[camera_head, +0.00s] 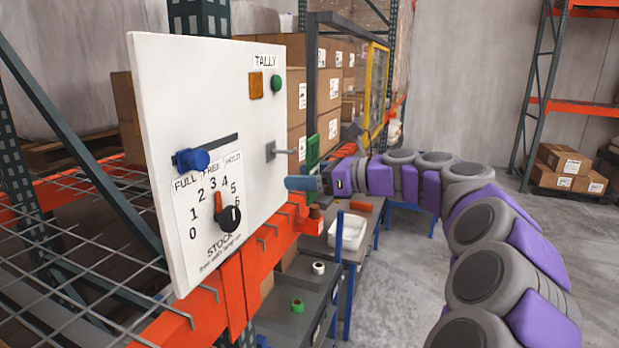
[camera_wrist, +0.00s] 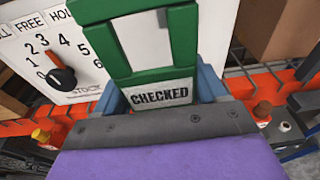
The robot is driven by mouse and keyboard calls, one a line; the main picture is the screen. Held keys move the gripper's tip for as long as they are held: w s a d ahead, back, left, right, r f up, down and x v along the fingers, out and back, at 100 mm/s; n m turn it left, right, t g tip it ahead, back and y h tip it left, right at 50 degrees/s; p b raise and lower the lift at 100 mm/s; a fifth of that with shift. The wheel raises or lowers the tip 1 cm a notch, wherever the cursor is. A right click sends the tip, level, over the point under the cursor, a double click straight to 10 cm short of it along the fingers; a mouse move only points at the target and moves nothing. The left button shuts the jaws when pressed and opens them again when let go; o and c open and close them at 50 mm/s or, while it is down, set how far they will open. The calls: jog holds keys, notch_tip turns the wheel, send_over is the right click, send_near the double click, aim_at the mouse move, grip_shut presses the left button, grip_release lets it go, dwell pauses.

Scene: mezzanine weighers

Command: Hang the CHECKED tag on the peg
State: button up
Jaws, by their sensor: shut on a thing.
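The CHECKED tag (camera_wrist: 160,93) is a green frame with a white label, and it fills the upper middle of the wrist view. My gripper (camera_wrist: 162,90) is shut on its lower part, with a blue finger on each side. In the head view the green tag (camera_head: 313,153) stands upright above my gripper (camera_head: 303,183), right of the white board. The grey metal peg (camera_head: 285,151) sticks out from the board's right side, left of the tag. The tag appears apart from the peg in the head view, though depth is hard to judge.
The white board (camera_head: 150,110) carries a TALLY label, an orange square, a green button, a blue slider (camera_head: 192,160) and a black dial (camera_head: 228,216). An orange rack beam (camera_head: 240,285) runs below it. A bench with a white bin (camera_head: 347,232) stands beyond.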

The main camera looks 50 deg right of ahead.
send_near(271, 177)
jog(key=w+d, duration=0.1)
jog(key=d, duration=0.2)
jog(key=a, duration=0.2)
jog(key=w+a+b, duration=0.1)
jog(key=a, duration=0.1)
jog(key=w+a+b, duration=0.1)
jog(key=a, duration=0.1)
jog(key=shift+w+a+r, duration=0.1)
jog(key=shift+w+a, duration=0.15)
jog(key=shift+a, duration=0.1)
jog(key=shift+w+d, duration=0.1)
jog(key=shift+d, duration=0.3)
jog(key=shift+w+d+f+b, duration=0.2)
jog(key=shift+w+d+b, duration=0.15)
jog(key=shift+d, duration=0.25)
jog(key=shift+w+d+f+b, duration=0.2)
jog(key=shift+w+d, duration=0.25)
jog(key=shift+d, duration=0.15)
jog(key=shift+w+b, duration=0.15)
jog(key=shift+b, duration=0.15)
jog(key=shift+w+a+r, duration=0.1)
jog(key=shift+w+a, duration=0.45)
jog(key=shift+a, duration=0.3)
jog(key=shift+s+a, duration=0.1)
jog(key=shift+f+p, duration=0.4)
jog(key=shift+p, duration=0.1)
jog(key=shift+f, duration=0.1)
